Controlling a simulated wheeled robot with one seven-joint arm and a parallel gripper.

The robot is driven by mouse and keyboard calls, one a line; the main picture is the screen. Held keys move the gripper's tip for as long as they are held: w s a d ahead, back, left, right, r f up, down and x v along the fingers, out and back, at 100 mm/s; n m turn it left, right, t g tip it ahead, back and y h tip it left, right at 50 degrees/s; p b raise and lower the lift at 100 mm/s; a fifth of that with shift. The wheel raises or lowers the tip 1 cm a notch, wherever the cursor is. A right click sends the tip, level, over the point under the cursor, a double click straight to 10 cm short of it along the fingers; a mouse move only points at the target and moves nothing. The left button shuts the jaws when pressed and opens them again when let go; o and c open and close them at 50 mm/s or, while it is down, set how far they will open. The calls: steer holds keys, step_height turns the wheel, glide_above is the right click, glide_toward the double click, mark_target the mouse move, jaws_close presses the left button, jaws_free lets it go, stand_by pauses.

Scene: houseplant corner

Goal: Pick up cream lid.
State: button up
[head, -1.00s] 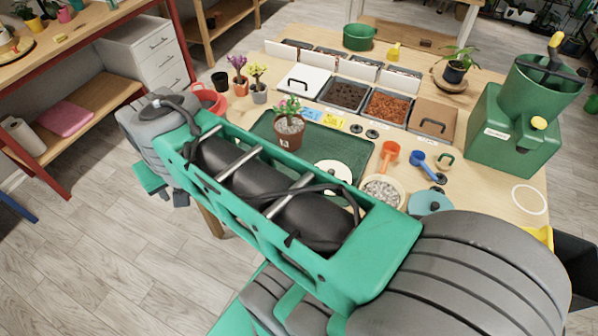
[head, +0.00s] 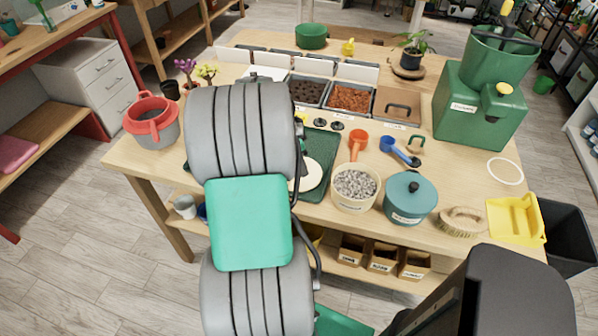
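The cream lid (head: 312,176) is a flat round cream disc lying on the dark green tray (head: 325,151) on the workbench. My arm covers its left part in the head view. A cream pot of grey pebbles (head: 355,187) stands just right of it, uncovered. My gripper does not show; my arm's large grey and green links fill the middle left and hide whatever is behind them.
A teal lidded pot (head: 410,198), a brush (head: 460,222) and a yellow dustpan (head: 515,222) line the front right edge. An orange scoop (head: 358,143) and a blue scoop (head: 398,151) lie behind. A red-rimmed grey bucket (head: 152,122) stands at the left.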

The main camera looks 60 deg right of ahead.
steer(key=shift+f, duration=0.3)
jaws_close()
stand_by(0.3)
